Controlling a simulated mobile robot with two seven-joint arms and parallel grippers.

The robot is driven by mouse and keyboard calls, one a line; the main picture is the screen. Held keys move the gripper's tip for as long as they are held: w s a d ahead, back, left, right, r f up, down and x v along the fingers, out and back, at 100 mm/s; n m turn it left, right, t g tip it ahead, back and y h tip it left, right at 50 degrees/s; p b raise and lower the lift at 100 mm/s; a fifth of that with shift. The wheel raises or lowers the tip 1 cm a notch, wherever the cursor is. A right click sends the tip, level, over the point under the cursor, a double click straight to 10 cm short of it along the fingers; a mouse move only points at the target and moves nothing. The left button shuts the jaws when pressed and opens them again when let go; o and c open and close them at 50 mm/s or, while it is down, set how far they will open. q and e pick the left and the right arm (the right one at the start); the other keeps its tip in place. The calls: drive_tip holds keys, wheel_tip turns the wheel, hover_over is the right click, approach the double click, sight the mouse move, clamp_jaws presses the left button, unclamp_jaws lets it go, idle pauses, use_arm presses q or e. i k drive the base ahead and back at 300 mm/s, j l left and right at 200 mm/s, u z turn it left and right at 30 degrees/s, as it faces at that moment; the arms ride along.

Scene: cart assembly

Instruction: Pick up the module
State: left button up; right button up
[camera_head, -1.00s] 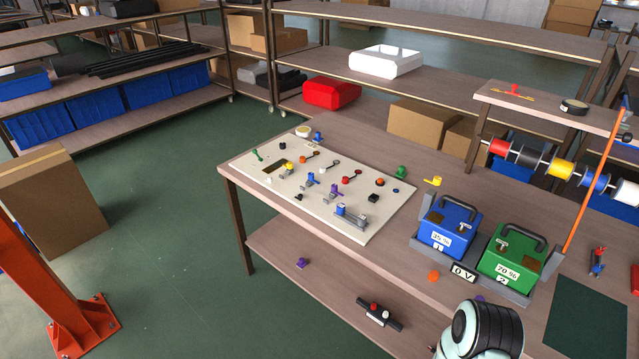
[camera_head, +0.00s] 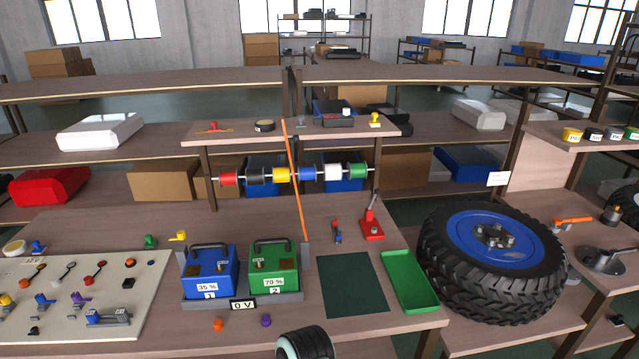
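Two boxy units with black handles stand side by side on the workbench in a grey holder (camera_head: 243,304). One is a blue unit (camera_head: 209,270) marked 1 and 35 %. The other is a green unit (camera_head: 274,267) marked 2 and 70 %. The holder's display reads 0 V. I cannot tell which thing is the module.
A cream panel (camera_head: 120,325) with switches lies left. Right of the units are a dark green mat (camera_head: 353,284), an empty green tray (camera_head: 409,281) and a big wheel (camera_head: 490,262). A leaning orange rod (camera_head: 294,180) and cable spools (camera_head: 307,174) stand behind.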

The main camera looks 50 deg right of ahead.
sight(210, 270)
drive_tip(key=k+l+z, duration=0.15)
drive_tip(key=l+z, duration=0.35)
drive_tip(key=l, duration=0.25)
drive_tip(key=l+z, duration=0.5)
drive_tip(key=l, duration=0.2)
